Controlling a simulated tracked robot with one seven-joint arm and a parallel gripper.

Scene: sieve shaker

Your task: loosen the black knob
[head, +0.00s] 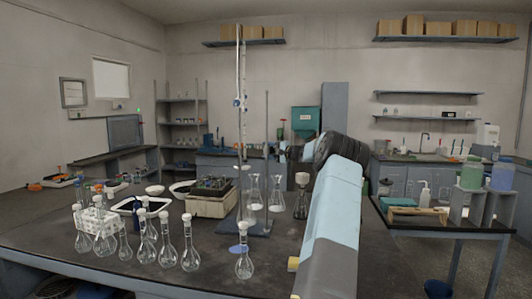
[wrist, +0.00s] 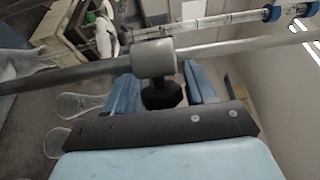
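The black knob (wrist: 164,93) shows in the wrist view, below a light grey cylindrical clamp part (wrist: 153,57) on a long grey rod (wrist: 230,47). My gripper (wrist: 162,86) has one blue finger left of the knob and one right of it. The knob lies between them and fills most of the gap; whether the fingers press on it I cannot tell. In the head view, the glass burette (head: 240,125) and a thin upright rod (head: 266,150) stand over the dark table. My arm covers the right of that area; my gripper and the knob are not clear there.
Several flasks (head: 167,245) stand along the near left of the table (head: 90,265), beside a white tube rack (head: 97,222). A boxy device (head: 212,205) and stoppered flasks (head: 276,195) stand around the burette. A side table (head: 420,226) with bottles is on the right.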

